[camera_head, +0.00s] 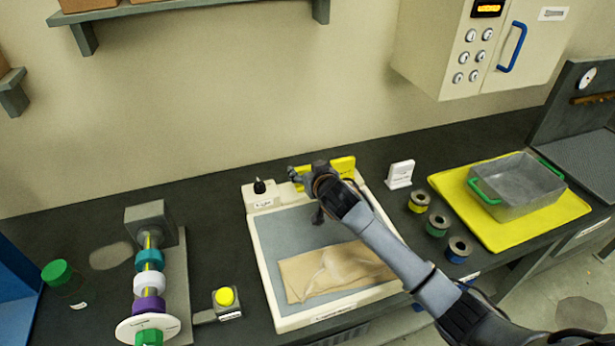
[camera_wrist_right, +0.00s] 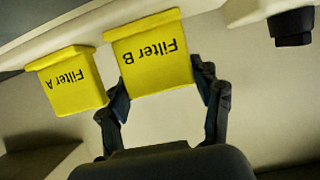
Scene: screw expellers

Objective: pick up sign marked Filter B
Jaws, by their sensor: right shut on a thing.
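The yellow sign marked Filter B (camera_wrist_right: 148,55) sits between the fingers of my right gripper (camera_wrist_right: 165,95) in the right wrist view, its lettering upside down. The fingers are shut on its two sides. In the head view my right gripper (camera_head: 304,178) is at the back edge of the white tray unit (camera_head: 262,250) and mostly covers this sign. A second yellow sign, marked Filter A (camera_wrist_right: 70,80), stands beside it and shows in the head view just right of the gripper (camera_head: 343,164). My left gripper is not in view.
A black knob (camera_head: 259,186) stands at the tray's back left corner. A tan cloth-like piece (camera_head: 310,272) lies in the tray. A white sign (camera_head: 400,174), several spools (camera_head: 438,224) and a metal bin (camera_head: 518,188) are to the right. A stacked-ring shaft (camera_head: 149,280) is left.

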